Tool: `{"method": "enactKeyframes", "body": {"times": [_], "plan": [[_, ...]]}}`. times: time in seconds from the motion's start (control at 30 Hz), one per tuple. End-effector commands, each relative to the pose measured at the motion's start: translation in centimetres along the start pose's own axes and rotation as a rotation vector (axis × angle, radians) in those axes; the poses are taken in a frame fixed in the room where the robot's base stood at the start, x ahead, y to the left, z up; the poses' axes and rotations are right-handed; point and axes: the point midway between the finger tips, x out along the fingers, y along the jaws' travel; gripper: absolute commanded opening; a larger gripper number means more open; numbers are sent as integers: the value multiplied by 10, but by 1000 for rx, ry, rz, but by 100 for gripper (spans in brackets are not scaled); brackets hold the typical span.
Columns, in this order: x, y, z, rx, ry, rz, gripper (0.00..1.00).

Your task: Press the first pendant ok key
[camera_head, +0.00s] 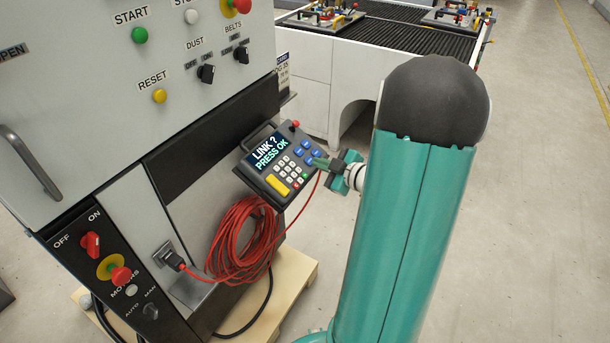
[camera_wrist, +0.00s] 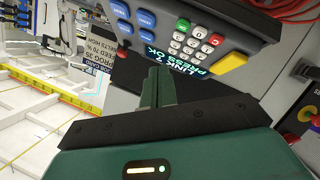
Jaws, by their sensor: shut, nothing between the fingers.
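The pendant (camera_head: 263,179) is a dark grey handset on the side of the machine cabinet, with a lit screen (camera_head: 268,152) reading "LINK ? PRESS OK". It has blue keys (camera_head: 302,155), white number keys and a yellow bar key (camera_head: 277,185). In the wrist view the pendant is at the top, with a green key (camera_wrist: 183,25) and a red key (camera_wrist: 216,39); I cannot read the key legends. My gripper (camera_head: 317,161) is shut and empty, at the pendant's right edge near the blue keys. Its fingers (camera_wrist: 155,75) show in the wrist view; I cannot tell if they touch.
A coiled red cable (camera_head: 242,238) hangs below the pendant. The cabinet panel (camera_head: 90,100) with buttons and knobs stands at left. A dark-topped table (camera_head: 405,45) with fixtures is behind. The floor (camera_head: 540,200) at right is clear.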

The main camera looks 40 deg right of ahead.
Motion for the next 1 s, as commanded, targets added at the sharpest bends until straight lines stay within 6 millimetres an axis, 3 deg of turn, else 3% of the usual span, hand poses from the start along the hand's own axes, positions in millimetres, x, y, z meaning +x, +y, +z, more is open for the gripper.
{"method": "enactKeyframes", "body": {"times": [0.33,1.0], "plan": [[26,-20,19,1,-1,-1,0],[29,-22,21,0,-1,1,0]]}}
